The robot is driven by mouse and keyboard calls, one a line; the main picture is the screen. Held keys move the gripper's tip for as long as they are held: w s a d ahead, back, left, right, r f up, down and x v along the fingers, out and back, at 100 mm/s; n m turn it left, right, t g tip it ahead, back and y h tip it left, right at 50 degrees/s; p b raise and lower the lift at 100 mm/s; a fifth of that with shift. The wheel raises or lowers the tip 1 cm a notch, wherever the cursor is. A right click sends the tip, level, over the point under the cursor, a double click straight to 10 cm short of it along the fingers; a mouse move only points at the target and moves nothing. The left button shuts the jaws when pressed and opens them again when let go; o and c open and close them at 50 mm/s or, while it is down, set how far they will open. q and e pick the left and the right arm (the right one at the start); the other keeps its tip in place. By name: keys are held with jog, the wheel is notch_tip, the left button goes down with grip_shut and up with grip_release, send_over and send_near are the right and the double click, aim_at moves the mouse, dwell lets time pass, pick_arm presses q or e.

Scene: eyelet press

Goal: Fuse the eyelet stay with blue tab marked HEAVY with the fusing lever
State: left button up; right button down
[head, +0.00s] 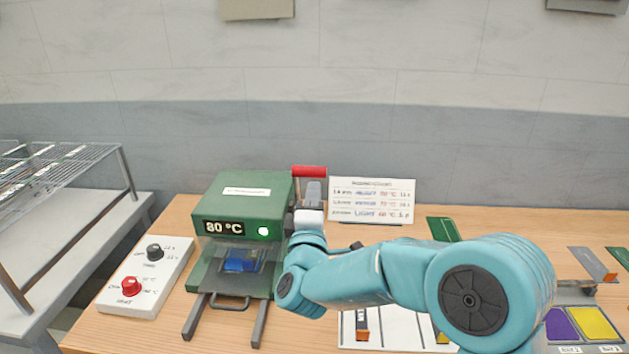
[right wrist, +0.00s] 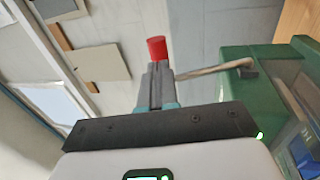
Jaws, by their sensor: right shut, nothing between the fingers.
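The green fusing press (head: 250,188) stands left of centre; its display reads 80 °C beside a lit pale green lamp. A blue piece (head: 238,262) shows behind the press's clear front; I cannot read any marking on it. The fusing lever's red handle (head: 309,171) is up at the press's right side. My right gripper (head: 313,184) is shut and empty, with its fingertips right at the red handle. In the right wrist view the red handle (right wrist: 157,48) appears just beyond the fingertips (right wrist: 158,68); I cannot tell if they touch. My left gripper is out of view.
A white control box (head: 146,278) with black and red knobs stands left of the press. A printed card (head: 372,200) stands behind my right arm. A white tray (head: 390,333) lies partly hidden below it. Purple and yellow pads (head: 594,324) lie right; a wire rack (head: 60,170) stands left.

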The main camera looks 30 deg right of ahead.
jog(key=shift+x, duration=1.2)
